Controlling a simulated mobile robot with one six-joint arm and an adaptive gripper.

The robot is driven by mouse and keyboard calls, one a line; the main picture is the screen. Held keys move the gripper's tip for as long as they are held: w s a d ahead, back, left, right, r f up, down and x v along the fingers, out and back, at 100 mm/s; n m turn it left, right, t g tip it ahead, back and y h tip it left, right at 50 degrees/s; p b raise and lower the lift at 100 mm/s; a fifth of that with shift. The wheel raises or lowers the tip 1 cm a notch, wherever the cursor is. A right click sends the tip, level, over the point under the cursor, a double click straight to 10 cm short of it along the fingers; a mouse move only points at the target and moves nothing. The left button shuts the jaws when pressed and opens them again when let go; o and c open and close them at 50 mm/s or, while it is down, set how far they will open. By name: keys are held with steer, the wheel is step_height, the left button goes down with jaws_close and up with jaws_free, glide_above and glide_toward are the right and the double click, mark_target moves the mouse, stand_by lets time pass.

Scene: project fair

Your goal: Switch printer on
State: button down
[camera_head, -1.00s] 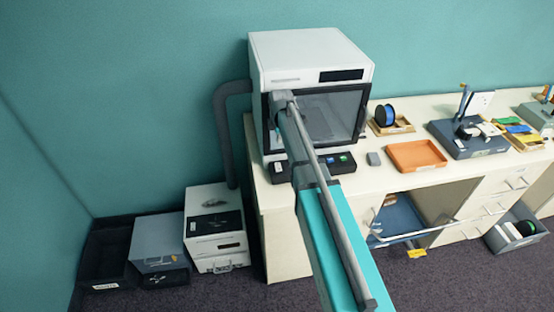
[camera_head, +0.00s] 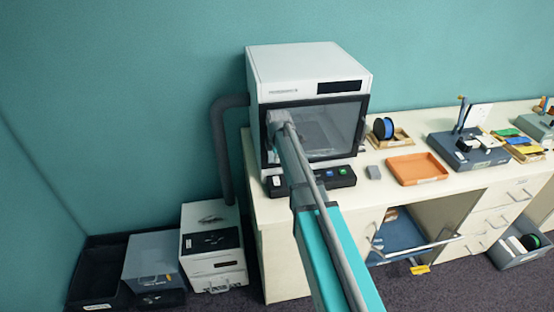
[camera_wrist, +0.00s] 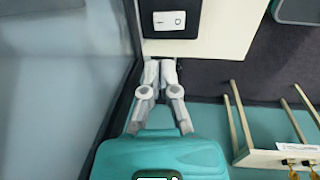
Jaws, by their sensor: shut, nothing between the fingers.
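The printer (camera_head: 310,75) is a white box with a dark-framed glass door, standing on the bench. A black control panel (camera_head: 342,178) runs below the door, with green and blue buttons. A white rocker switch (camera_head: 277,181) sits at its left end and also shows in the wrist view (camera_wrist: 169,20). My gripper (camera_wrist: 160,66) is shut and empty in the wrist view. Its fingertips appear just below the switch's black housing in that picture; I cannot tell whether they touch it. In the head view my arm hides the gripper and the panel's middle.
The glass door (camera_wrist: 60,90) fills the left of the wrist view, close beside my gripper. The cream bench (camera_head: 385,200) holds a small grey block (camera_head: 373,172), an orange tray (camera_head: 416,169) and a blue spool (camera_head: 383,128). A grey hose (camera_head: 220,150) runs left of the printer.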

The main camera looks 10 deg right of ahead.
mark_target(276, 178)
steer(key=shift+w+f+b, duration=0.25)
steer(key=shift+f+b, duration=1.35)
steer(key=shift+f, duration=0.05)
steer(key=shift+w+f+b, duration=0.2)
steer(key=shift+f+b, duration=1.35)
steer(key=shift+f, duration=0.15)
steer(key=shift+w+f+b, duration=0.25)
steer(key=shift+f+b, duration=1.35)
steer(key=shift+f, duration=0.05)
